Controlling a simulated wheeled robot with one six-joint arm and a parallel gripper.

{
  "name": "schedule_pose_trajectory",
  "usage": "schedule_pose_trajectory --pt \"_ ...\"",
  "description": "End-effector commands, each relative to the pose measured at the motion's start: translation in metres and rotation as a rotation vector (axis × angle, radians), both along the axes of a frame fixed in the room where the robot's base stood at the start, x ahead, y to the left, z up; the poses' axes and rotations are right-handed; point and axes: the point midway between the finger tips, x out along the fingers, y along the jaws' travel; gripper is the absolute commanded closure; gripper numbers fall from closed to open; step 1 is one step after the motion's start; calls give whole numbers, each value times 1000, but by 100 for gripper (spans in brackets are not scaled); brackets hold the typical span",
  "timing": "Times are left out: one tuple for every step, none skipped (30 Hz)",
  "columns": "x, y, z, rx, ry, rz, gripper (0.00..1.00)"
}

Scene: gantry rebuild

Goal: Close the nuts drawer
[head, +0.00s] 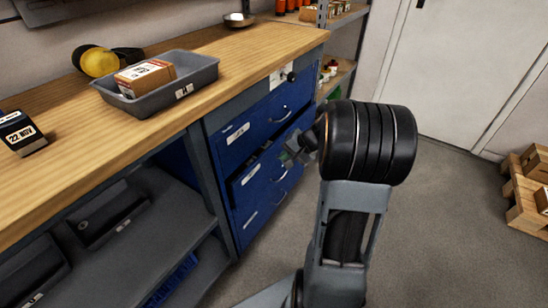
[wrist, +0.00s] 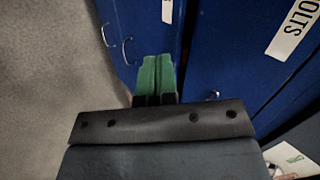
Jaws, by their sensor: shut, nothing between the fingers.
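The blue drawer cabinet (head: 238,140) stands under the wooden bench. One of its middle drawers (head: 246,186) sticks out a little, with a dark gap along its top edge. Its label is too small to read in the head view, so I cannot confirm it is the nuts drawer. My gripper (head: 291,157) is in front of the cabinet, close to the drawer fronts. In the wrist view its green fingers (wrist: 156,75) are shut together with nothing between them, pointing at the blue fronts. Contact cannot be told. A front labelled BOLTS (wrist: 293,28) shows at the right.
On the bench (head: 225,70) are a grey tray (head: 205,72) with a cardboard box (head: 146,77), yellow ear defenders (head: 98,62) and a metal bowl (head: 239,19). The grey floor (head: 440,230) between is clear.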

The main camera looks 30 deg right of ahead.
Motion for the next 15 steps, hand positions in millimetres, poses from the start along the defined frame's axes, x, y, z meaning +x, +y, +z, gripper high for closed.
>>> schedule_pose_trajectory --pt "4 -21 -11 32 -16 -62 100" --pt "7 -30 -14 46 -29 -89 100" --pt "9 -42 -18 63 -43 -123 100" --pt "10 -48 -21 73 -51 -143 100" --pt "12 -54 -23 79 -60 -160 100" --pt "14 -60 -27 89 -67 -179 100" --pt "15 -63 -29 93 -72 -188 100" --pt "17 -65 -32 96 -76 -197 100" --pt "20 -65 -35 98 -79 -203 100" --pt "22 -65 -39 99 -79 -204 100" --pt "25 -64 -41 100 -81 -206 100" --pt "29 -61 -46 101 -82 -205 100" --pt "32 -59 -50 101 -81 -205 100" --pt "36 -57 -54 100 -80 -205 100" --pt "41 -54 -60 100 -80 -204 100"
